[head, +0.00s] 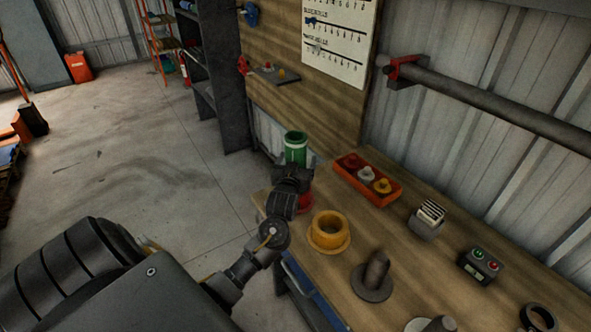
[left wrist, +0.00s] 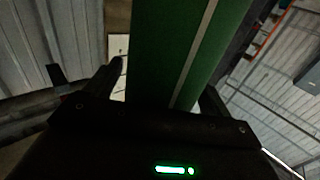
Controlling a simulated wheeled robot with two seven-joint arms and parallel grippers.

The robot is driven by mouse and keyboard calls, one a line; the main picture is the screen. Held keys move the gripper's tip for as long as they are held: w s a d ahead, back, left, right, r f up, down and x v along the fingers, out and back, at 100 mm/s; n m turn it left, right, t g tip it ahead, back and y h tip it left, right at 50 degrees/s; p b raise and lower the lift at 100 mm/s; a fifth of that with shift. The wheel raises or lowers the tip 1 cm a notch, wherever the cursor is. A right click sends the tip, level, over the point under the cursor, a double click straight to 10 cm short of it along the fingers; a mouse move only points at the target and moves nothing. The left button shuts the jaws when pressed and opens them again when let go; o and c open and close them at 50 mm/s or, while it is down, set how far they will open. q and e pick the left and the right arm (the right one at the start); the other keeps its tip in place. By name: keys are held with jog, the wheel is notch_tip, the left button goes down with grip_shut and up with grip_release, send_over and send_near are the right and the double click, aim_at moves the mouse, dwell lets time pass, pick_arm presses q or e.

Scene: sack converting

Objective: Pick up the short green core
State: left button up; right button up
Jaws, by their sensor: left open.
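The green core (head: 295,143) stands upright near the far left end of the bench, its hollow top showing. Its lower part is hidden behind my left gripper (head: 291,174), and something red (head: 305,203) shows below the gripper. In the left wrist view the green core (left wrist: 185,50) fills the space between the two fingers, with a pale stripe along it. My left gripper is open, one finger on each side of the core; I cannot tell whether they touch it. My right gripper is not in view.
A yellow flanged ring (head: 329,232) and a dark spindle (head: 375,275) stand right of my arm on the bench. Behind them are an orange tray (head: 366,181) with several knobs, a slotted grey block (head: 428,220) and a button box (head: 479,265). Open floor lies left.

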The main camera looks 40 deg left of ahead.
pick_arm(q)
jog(key=c, duration=1.3)
